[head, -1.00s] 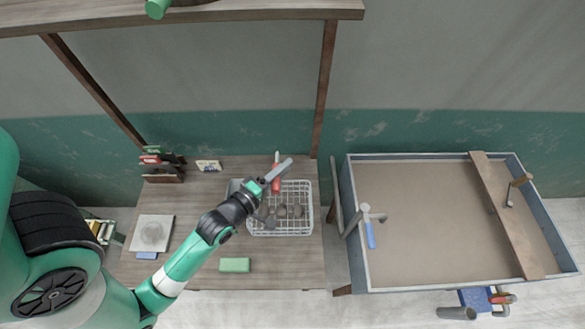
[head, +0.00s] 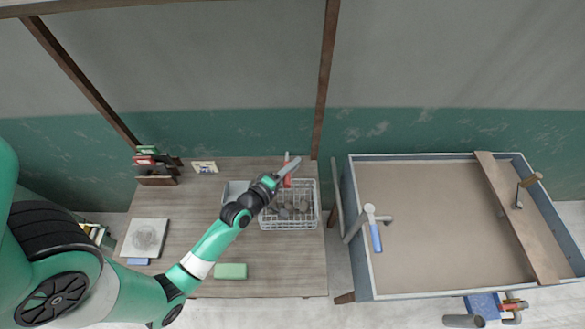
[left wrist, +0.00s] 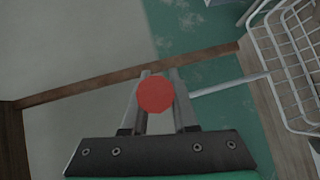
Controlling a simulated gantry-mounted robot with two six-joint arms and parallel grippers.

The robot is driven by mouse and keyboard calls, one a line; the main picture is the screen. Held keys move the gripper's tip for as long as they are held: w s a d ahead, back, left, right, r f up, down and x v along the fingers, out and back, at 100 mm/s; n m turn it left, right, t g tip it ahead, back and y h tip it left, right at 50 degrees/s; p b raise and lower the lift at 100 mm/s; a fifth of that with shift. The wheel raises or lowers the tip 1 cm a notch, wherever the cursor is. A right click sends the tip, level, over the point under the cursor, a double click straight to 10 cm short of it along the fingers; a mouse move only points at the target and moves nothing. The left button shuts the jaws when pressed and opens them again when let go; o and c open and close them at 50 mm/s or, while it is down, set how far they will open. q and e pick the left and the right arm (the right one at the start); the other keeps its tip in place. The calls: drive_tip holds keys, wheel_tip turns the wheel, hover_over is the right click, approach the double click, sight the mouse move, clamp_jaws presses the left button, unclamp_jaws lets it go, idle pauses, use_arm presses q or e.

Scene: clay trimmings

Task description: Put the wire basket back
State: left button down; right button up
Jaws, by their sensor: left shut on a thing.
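The white wire basket (head: 290,224) stands on the right part of the wooden table, with several grey lumps inside. It also shows in part at the right edge of the left wrist view (left wrist: 285,60). My left gripper (head: 290,166) is over the basket's far side, its fingers pointing up and right. It is shut on a red-handled thing (head: 287,182), which shows as a round red end between the fingers in the left wrist view (left wrist: 155,95). The rest of that thing is partly hidden by the gripper. My right gripper is out of view.
A green block (head: 231,271) lies at the table's front and a pale square board (head: 146,238) at its left. A small rack (head: 157,171) stands at the back left. Right of the table is a big trough (head: 440,215) with a plank across it.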

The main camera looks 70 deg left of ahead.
use_arm(q)
drive_tip(key=shift+r, duration=0.15)
drive_tip(key=c, duration=0.7)
unclamp_jaws()
drive_tip(key=shift+f, duration=0.2)
drive_tip(key=shift+r, duration=0.1)
drive_tip(key=b+v, duration=0.2)
drive_tip(key=v, duration=1)
